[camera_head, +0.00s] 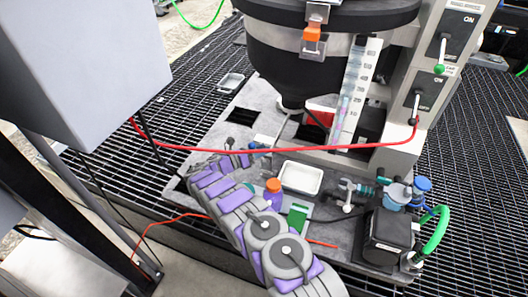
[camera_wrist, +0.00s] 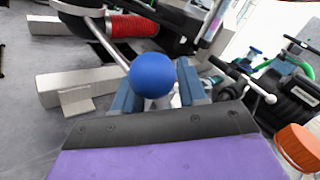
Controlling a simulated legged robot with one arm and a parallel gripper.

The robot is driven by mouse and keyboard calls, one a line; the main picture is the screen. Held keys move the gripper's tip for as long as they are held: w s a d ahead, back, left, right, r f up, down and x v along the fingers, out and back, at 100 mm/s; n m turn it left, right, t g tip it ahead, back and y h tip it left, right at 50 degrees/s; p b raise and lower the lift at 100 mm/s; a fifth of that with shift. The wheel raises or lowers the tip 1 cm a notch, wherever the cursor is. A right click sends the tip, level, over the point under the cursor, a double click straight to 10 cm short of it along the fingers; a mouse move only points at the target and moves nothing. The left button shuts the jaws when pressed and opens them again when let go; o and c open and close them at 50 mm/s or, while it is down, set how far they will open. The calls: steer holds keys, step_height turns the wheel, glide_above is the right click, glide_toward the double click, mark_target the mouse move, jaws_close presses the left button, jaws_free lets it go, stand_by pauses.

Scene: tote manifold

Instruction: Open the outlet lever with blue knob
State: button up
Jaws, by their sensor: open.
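The outlet lever shows in the wrist view as a metal rod (camera_wrist: 112,45) ending in a round blue knob (camera_wrist: 153,75). The rod slants down from a grey fitting at the upper left. My gripper (camera_wrist: 160,92) is open, with one blue finger on each side of the knob in the picture. Whether either finger touches the knob, I cannot tell. In the head view, my gripper (camera_head: 258,150) is low beside the black vessel (camera_head: 300,70), near its outlet. The lever is small and partly hidden there.
A white tray (camera_head: 300,178), an orange-capped bottle (camera_head: 273,192) and blue valves with a green hose (camera_head: 437,230) are on the grey plate to the right. A switch panel (camera_head: 440,70) stands at the upper right.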

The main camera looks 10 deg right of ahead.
steer(key=shift+a, duration=0.25)
steer(key=shift+c, duration=0.4)
steer(key=shift+d, duration=0.15)
jaws_close()
